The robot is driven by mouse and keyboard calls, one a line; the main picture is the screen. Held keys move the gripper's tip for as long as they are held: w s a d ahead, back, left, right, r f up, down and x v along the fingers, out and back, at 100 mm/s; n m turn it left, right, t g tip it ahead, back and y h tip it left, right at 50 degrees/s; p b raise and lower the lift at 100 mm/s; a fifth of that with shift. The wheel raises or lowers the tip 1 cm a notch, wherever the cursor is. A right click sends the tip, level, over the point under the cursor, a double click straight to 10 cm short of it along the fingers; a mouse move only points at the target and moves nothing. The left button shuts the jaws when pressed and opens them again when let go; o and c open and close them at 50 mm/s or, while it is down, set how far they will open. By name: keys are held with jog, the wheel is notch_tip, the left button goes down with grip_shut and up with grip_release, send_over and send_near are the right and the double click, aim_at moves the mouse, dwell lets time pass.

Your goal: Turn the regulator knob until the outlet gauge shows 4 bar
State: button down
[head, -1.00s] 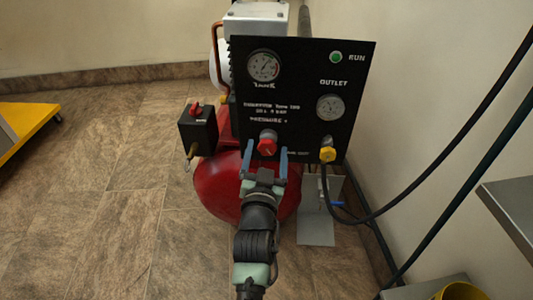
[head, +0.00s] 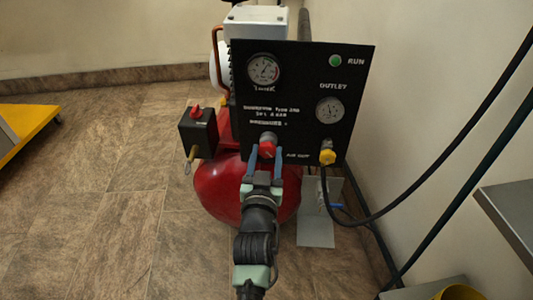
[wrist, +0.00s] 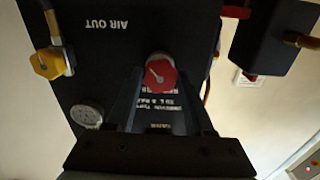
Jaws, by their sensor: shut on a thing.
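The red regulator knob (head: 267,149) sits low on the black panel (head: 303,130); in the wrist view the knob (wrist: 160,73) shows a pale pointer mark on its face. My gripper (head: 265,153) is shut on the knob, one finger on each side of it. The outlet gauge (head: 329,110) is at the panel's right; its needle is too small to read. It also shows, dark and partly cut by my gripper, in the wrist view (wrist: 87,116). The tank gauge (head: 263,69) is at the panel's upper left.
A yellow air-out fitting (head: 327,157) with a black hose is right of the knob. A switch box (head: 198,130) with a red knob stands left of the panel. The red tank (head: 221,190) is below. A metal table edge (head: 510,205) is at the right.

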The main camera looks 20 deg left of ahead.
jog(key=shift+c, duration=1.4)
grip_release()
jog(key=shift+s, duration=0.1)
jog(key=p+v, duration=0.1)
jog(key=v, duration=1.1)
jog(key=shift+s+p, duration=0.4)
jog(key=shift+d+r, duration=0.15)
jog(key=shift+d, duration=0.05)
